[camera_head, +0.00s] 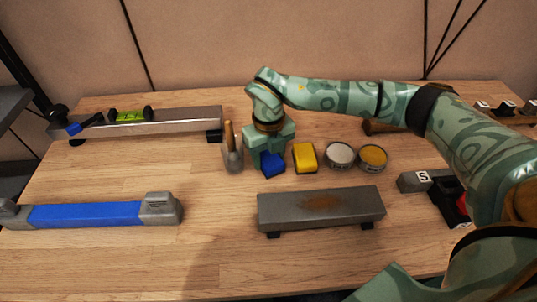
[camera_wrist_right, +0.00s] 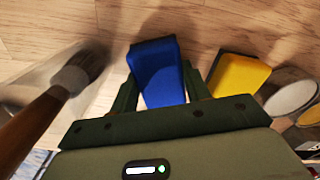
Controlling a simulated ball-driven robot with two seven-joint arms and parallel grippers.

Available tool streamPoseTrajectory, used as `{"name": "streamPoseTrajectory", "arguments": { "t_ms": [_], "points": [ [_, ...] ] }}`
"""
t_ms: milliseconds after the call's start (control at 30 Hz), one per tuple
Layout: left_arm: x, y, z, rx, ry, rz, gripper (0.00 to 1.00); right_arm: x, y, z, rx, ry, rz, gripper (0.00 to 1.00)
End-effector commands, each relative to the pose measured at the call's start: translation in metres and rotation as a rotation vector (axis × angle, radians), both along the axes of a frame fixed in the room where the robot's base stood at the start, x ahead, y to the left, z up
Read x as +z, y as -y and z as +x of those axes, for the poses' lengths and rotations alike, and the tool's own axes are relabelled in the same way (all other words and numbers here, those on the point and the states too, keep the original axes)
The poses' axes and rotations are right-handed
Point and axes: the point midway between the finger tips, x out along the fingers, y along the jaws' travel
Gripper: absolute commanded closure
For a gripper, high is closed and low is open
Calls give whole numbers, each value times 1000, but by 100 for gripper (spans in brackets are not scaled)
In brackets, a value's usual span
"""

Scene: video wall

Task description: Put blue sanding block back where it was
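The blue sanding block (camera_head: 272,163) is in the middle of the workbench, left of the yellow block (camera_head: 305,157). My right gripper (camera_head: 270,158) points down over the blue block from behind. In the right wrist view the blue block (camera_wrist_right: 158,72) fills the space between the two dark green fingers (camera_wrist_right: 158,85), which appear to press on its sides. The block looks at or very near the bench top; any small gap beneath cannot be told. The fingers and palm hide part of it. My left gripper is not in view.
A brush in a cup (camera_head: 232,155) stands close left of the right gripper. Two round tins (camera_head: 340,155) (camera_head: 373,157) sit right of the yellow block. A grey stone bar (camera_head: 320,208) lies in front, a blue-and-grey bar (camera_head: 85,214) front left. Bench between them is clear.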

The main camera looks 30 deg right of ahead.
Motion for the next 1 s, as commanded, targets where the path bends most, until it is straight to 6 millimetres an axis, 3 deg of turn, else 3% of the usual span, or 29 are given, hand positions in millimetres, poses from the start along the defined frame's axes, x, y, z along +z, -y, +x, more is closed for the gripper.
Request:
{"name": "streamPoseTrajectory", "arguments": {
  "t_ms": [33,67,100,433,800,1000],
  "points": [
    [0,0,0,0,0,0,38,0,0,0,0,0,0,42],
    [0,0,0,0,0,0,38,0,0,0,0,0,0,34],
    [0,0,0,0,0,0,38,0,0,0,0,-1,0,31],
    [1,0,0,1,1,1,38,6,0,0,0,1,0,31],
    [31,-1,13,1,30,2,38,89,0,1,1,7,0,31],
    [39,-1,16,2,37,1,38,118,0,0,0,3,1,31]
  ]
}}
